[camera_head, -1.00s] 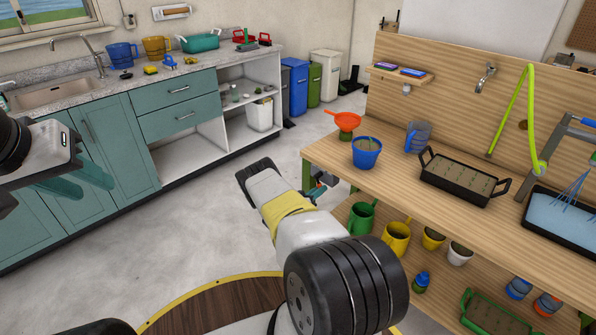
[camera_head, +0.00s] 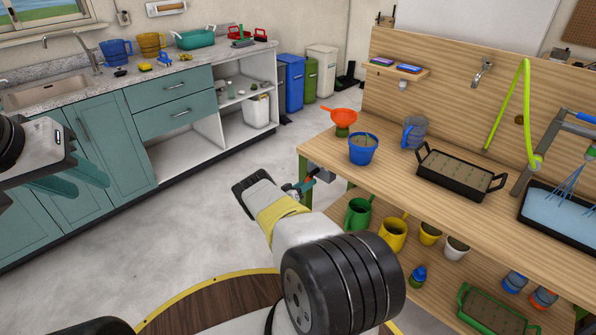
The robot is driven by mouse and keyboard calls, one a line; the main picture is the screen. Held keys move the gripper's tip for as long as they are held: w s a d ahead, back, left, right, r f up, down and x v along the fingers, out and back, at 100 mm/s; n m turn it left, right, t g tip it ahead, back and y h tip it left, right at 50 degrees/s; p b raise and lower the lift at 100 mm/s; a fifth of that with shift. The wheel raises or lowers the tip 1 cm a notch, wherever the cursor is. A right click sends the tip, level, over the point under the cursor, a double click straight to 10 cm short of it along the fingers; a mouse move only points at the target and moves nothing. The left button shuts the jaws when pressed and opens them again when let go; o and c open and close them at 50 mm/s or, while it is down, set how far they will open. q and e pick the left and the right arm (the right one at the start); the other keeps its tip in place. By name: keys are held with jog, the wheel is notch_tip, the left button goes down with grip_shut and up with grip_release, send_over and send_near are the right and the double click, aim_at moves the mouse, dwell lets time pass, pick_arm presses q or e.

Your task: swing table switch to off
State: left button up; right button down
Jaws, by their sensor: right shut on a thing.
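My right gripper (camera_head: 298,187) is at the left end of the wooden table, beyond my forearm. Its teal fingertips are shut on a small red part (camera_head: 311,171), which looks like the lever of the table switch. A grey piece (camera_head: 325,175) beside it seems to belong to the switch. Most of the grip is small and partly hidden by my wrist, so the lever's exact angle is hard to tell. My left gripper (camera_head: 76,182) is at the left edge, in front of the teal cabinets, with its two teal fingers apart and empty.
The floor (camera_head: 185,235) between cabinets and table is clear.

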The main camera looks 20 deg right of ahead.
jog(key=c, duration=1.3)
grip_release()
jog(key=shift+w+a+r+t, duration=0.15)
jog(key=shift+w+r, duration=0.25)
jog(key=shift+r, duration=0.2)
jog(key=shift+w+a+r+t, duration=0.15)
jog(key=shift+w+r, duration=0.2)
jog(key=shift+r, duration=0.2)
jog(key=shift+d, duration=0.1)
jog(key=shift+s+f+v, duration=0.1)
jog(key=shift+f+v, duration=0.05)
jog(key=shift+v, duration=1.65)
jog(key=shift+s+f+v, duration=0.15)
jog(key=shift+v, duration=1.65)
jog(key=shift+d, duration=0.15)
